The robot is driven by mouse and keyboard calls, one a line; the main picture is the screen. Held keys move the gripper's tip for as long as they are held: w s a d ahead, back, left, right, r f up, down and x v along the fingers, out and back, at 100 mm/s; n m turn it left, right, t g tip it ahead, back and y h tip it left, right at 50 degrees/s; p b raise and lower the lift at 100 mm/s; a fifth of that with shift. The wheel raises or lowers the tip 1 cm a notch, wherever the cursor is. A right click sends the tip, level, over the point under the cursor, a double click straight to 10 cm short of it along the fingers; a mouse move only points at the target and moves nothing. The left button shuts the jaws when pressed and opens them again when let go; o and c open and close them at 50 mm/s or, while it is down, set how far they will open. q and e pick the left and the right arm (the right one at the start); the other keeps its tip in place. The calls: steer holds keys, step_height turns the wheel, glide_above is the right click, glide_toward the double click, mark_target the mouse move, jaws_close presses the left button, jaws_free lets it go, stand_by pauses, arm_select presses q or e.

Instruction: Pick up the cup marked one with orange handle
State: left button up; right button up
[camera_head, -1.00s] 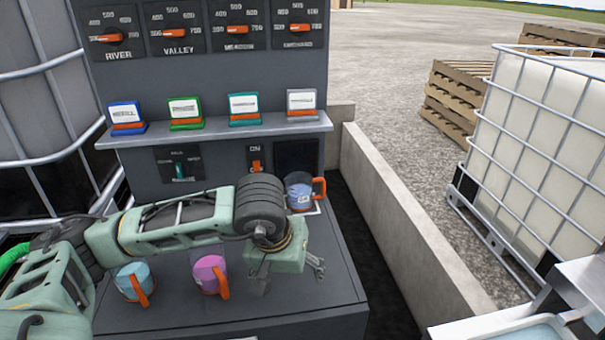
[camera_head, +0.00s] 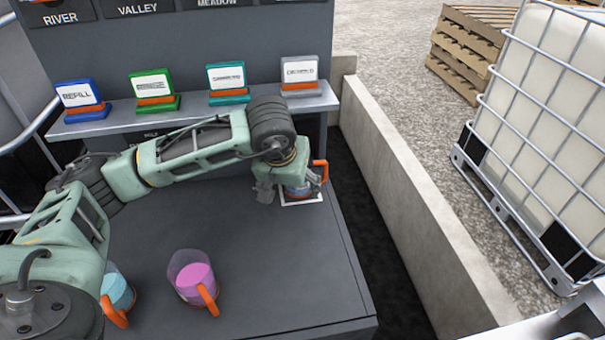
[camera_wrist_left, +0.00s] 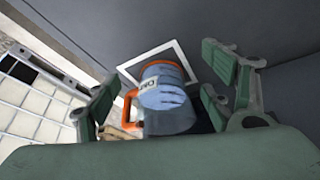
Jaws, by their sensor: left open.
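A clear cup with blue contents and an orange handle (camera_head: 319,172) stands on a white-bordered square at the back right of the dark counter. In the left wrist view the cup (camera_wrist_left: 167,92) shows a white label, too blurred to read surely, with its handle to the left. My left gripper (camera_head: 288,190) is at this cup and hides part of it. Its fingers (camera_wrist_left: 165,105) are spread open, one on each side of the cup, not closed on it. A cup with pink contents (camera_head: 194,278) and one with light blue contents (camera_head: 116,291) stand nearer, both with orange handles.
A shelf (camera_head: 200,114) above the counter bears several labelled blocks, such as the blue REFILL one (camera_head: 80,95). A low concrete wall (camera_head: 420,210) runs along the right. A caged white tank (camera_head: 545,130) and pallets (camera_head: 465,50) stand beyond. The counter's middle is clear.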

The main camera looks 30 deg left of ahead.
arm_select(q)
steer(key=shift+w, duration=0.35)
steer(key=w, duration=0.3)
steer(key=shift+w+a, duration=0.3)
steer(key=shift+a, duration=0.1)
steer(key=shift+w+a+f, duration=0.1)
steer(key=shift+w+f, duration=0.4)
steer(key=shift+f, duration=0.1)
steer(key=shift+a, duration=0.1)
steer(key=c, duration=1.4)
steer(key=shift+c, duration=0.2)
arm_select(e)
steer(key=shift+w+a, duration=0.2)
steer(key=shift+w, duration=0.6)
arm_select(q)
steer(key=shift+r, duration=0.15)
arm_select(e)
steer(key=shift+r, duration=0.15)
